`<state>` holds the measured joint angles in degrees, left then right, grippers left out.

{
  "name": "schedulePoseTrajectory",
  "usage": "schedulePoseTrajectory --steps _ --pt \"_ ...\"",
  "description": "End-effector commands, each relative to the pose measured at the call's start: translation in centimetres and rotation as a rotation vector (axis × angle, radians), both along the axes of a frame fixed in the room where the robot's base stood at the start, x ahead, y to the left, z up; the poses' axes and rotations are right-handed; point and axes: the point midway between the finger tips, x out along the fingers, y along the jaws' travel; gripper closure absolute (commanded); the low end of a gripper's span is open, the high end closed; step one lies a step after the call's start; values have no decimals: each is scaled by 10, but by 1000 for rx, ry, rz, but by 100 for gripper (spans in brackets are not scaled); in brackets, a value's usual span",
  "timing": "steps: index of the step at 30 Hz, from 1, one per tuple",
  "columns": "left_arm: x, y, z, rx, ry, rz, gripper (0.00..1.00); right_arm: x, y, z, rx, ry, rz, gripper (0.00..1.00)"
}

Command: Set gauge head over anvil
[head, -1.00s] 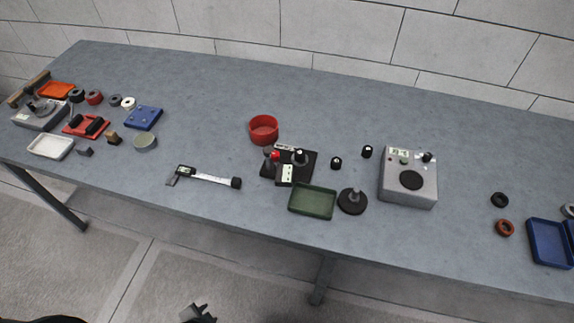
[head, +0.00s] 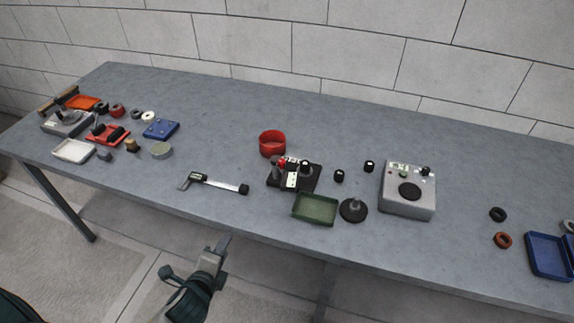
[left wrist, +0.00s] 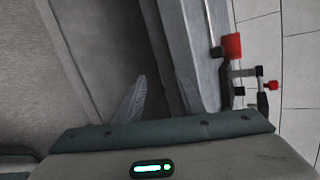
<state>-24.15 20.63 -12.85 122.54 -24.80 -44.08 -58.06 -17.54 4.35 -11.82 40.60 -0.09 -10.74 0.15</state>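A gauge stand on a black base (head: 313,182) stands mid-table, with a red part (head: 281,161), a black knob and a white display panel (head: 291,181). I cannot tell the gauge head from the anvil at this size. My left gripper (head: 223,243) is in front of the table's near edge, below and left of the stand, touching nothing. In the left wrist view its two fingers (left wrist: 160,92) look apart and empty. Blurred red and black parts (left wrist: 262,92) show at the right there; I cannot tell which objects they are. My right gripper is not in view.
A green tray (head: 315,209) and a black disc with a post (head: 353,210) stand close in front of the stand. A red bowl (head: 272,144) is behind it. A caliper-like tool (head: 215,184) lies left, a grey box (head: 408,191) right. The table's back strip is clear.

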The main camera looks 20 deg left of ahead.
Motion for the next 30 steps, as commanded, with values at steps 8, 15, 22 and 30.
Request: schedulePoseTrajectory --steps 8,15,22,30 --pt "11 -2 35 145 -72 -97 65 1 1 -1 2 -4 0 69" --pt "24 -6 61 331 -149 -218 65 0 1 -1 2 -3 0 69" --pt "39 -18 100 648 -274 -398 65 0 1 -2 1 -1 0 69" --pt "47 -48 154 1168 -476 -633 65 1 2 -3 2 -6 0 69"
